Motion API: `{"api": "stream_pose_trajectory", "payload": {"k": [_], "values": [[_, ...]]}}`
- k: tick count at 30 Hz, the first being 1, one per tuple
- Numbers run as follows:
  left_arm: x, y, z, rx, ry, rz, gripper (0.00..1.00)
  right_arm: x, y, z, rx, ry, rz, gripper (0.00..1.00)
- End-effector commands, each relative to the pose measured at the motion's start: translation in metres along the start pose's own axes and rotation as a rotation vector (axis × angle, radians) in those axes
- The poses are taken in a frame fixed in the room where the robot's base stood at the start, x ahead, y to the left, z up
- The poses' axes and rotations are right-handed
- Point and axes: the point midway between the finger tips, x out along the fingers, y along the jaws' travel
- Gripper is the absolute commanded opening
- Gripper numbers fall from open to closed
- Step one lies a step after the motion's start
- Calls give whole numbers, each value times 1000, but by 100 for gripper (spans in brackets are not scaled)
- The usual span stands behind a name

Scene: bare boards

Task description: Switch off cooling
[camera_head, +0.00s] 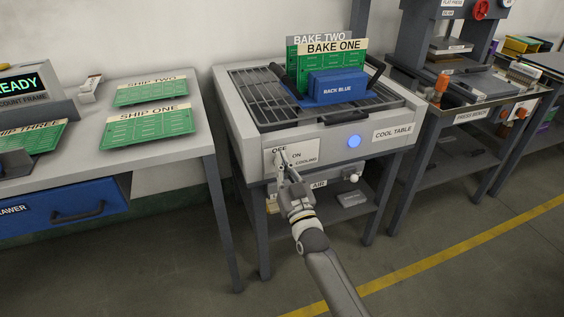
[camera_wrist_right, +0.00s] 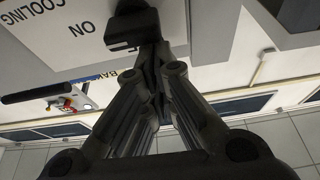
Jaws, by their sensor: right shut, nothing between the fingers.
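The cool table (camera_head: 228,98) has a white switch plate (camera_head: 307,152) on its front, marked OFF, ON and COOLING. The same plate shows turned around in the right wrist view (camera_wrist_right: 72,40). A round blue light (camera_head: 353,141) glows on the front panel. My right gripper (camera_head: 281,163) is shut and empty, its tips at the plate near the OFF mark. In the right wrist view a dark switch knob (camera_wrist_right: 131,28) stands right at the fingertips (camera_wrist_right: 152,52). I cannot tell whether they touch. The gripper hides part of the plate. My left gripper is not seen.
On the cool table's rack stand green boards marked BAKE ONE (camera_head: 337,48) and BAKE TWO (camera_head: 318,39), and a blue block (camera_head: 337,88). An AIR label (camera_head: 319,184) and white knob (camera_head: 354,178) sit below the panel. A bench with ship boards (camera_head: 147,128) is left.

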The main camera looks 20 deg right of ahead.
Motion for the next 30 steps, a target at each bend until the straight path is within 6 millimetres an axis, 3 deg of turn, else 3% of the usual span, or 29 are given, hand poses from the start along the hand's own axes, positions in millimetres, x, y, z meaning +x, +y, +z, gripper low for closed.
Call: {"api": "stream_pose_trajectory", "payload": {"k": [14, 30], "values": [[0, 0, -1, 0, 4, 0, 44, 0, 0, 0, -26, 0, -9, 0], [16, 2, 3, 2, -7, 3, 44, 0, -3, 2, -113, -1, -40, 0]]}}
